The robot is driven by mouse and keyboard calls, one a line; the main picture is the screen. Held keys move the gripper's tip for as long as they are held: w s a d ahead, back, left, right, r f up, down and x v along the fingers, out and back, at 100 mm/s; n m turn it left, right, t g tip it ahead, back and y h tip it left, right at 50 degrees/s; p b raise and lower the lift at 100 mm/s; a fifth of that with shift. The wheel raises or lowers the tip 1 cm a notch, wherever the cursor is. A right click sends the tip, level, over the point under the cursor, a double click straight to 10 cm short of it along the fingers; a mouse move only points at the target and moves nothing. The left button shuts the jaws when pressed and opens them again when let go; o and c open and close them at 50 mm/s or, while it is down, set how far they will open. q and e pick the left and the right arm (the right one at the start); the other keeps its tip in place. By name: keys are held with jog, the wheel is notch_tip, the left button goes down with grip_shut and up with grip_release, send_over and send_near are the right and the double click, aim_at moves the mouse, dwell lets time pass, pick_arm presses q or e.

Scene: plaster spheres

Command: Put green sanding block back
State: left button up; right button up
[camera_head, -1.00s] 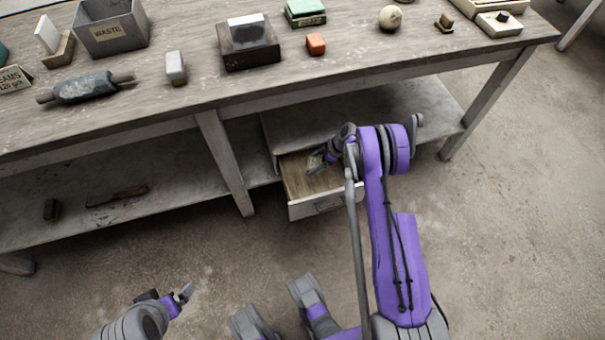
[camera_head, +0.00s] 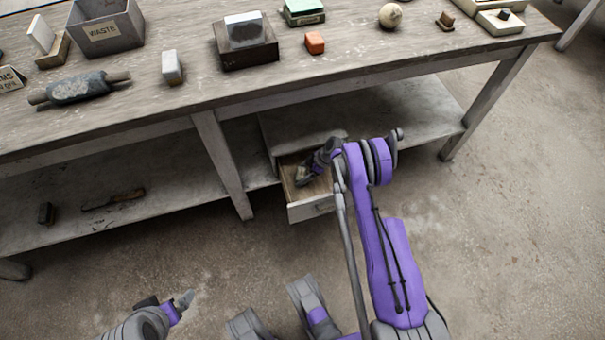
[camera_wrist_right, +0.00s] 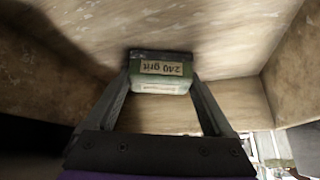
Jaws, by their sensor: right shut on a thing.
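The green sanding block (camera_wrist_right: 160,84), with a dark top and a "240 grit" label, is between the fingers of my right gripper (camera_wrist_right: 160,88) in the right wrist view. The gripper is shut on it, over the drawer's wooden floor. In the head view my right gripper (camera_head: 303,178) reaches into the open drawer (camera_head: 312,208) under the bench, and the block there is too small to make out clearly. My left gripper (camera_head: 184,301) is low at the left, away from the bench, and its jaw state is unclear.
The bench top (camera_head: 190,100) carries a waste box (camera_head: 105,35), an orange block (camera_head: 315,43), a plaster ball (camera_head: 390,15) and a green-topped labelled item (camera_head: 303,12). A lower shelf (camera_head: 150,205) holds a brush. The floor in front is clear.

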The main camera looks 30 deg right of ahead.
jog(key=shift+f, duration=0.1)
jog(key=o, duration=1.4)
jog(key=shift+c, duration=0.2)
